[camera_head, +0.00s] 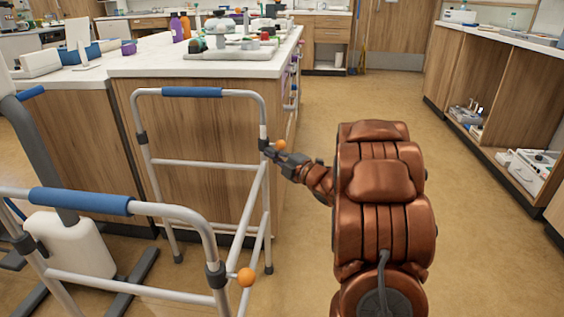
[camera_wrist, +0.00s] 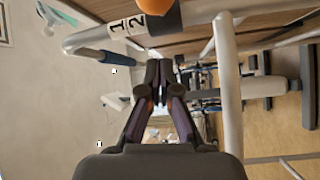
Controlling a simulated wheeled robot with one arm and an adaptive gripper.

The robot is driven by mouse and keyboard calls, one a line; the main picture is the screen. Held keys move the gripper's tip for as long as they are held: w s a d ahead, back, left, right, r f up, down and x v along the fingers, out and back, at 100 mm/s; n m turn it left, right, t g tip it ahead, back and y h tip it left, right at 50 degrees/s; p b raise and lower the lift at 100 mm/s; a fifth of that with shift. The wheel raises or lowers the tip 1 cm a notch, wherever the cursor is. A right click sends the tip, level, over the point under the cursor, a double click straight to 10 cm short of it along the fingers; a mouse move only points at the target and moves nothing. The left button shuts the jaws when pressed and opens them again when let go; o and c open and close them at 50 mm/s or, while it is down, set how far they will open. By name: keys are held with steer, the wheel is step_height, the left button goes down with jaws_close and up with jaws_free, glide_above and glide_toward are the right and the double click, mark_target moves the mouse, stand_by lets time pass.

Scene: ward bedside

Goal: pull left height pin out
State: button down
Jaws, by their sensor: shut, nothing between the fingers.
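A grey tubular walking frame (camera_head: 205,164) with blue grips stands on the floor. Two orange pin knobs show on its right-hand legs: a far one (camera_head: 281,145) and a near one (camera_head: 246,277). I cannot tell for sure which one the task calls left. My gripper (camera_head: 269,152) is at the far leg, close beside the far knob. In the wrist view, my gripper (camera_wrist: 161,88) has its fingers together and empty. The orange knob (camera_wrist: 153,17) is beyond the fingertips at the top edge, partly cut off, beside a white label marked 1 and 2 (camera_wrist: 127,25).
A wooden counter (camera_head: 190,140) with a white top stands right behind the walking frame. Open shelving (camera_head: 480,95) lines the right side. The floor (camera_head: 310,110) between them is clear. A dark-based stand (camera_head: 70,250) is at the left.

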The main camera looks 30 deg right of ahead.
mark_target(268, 144)
steer(key=shift+w+d+f+b, duration=0.15)
steer(key=shift+w+d+b, duration=0.4)
steer(key=shift+w+d, duration=0.2)
steer(key=shift+w+d+f+b, duration=0.15)
steer(key=shift+w+d+b, duration=0.45)
steer(key=shift+d, duration=0.25)
